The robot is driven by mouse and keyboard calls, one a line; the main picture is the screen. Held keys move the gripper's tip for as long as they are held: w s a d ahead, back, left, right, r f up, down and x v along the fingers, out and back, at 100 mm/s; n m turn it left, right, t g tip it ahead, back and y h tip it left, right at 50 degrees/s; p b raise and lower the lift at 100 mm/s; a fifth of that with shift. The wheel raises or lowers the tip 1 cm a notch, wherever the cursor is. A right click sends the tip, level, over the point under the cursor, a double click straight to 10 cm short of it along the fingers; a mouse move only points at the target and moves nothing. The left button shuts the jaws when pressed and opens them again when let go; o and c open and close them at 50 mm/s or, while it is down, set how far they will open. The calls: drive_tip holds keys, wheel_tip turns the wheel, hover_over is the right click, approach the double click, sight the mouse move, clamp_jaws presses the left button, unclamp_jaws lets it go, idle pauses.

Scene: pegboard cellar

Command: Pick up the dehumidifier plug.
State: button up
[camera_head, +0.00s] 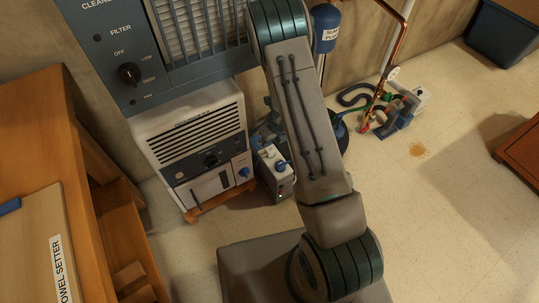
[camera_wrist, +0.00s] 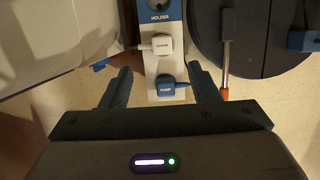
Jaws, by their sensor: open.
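In the wrist view, a white plug (camera_wrist: 161,45) with a small dark label, which seems to begin "DEHUM", sits on a pale outlet strip (camera_wrist: 166,66). A blue plug (camera_wrist: 166,86) marked "PUMP" sits nearer on the same strip. My gripper (camera_wrist: 160,68) is open and empty. Its fingers show left and right of the strip, with the blue plug between them in the picture and the white plug just past the fingertips.
In the wrist view, a round dark object (camera_wrist: 240,30) and an orange-tipped rod (camera_wrist: 225,70) are close right of the strip. In the head view, a wooden bench (camera_head: 30,130) is left, a blue tank (camera_head: 325,22) behind, and a pump assembly (camera_head: 398,108) right. Floor at right is mostly open.

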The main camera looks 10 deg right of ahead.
sight(270, 150)
drive_tip(key=b+x, duration=0.3)
drive_tip(key=x, duration=0.5)
drive_tip(key=shift+w+d+f, duration=0.15)
drive_tip(key=shift+w+f, duration=0.05)
drive_tip(key=shift+f, duration=0.2)
drive_tip(key=c, duration=1.2)
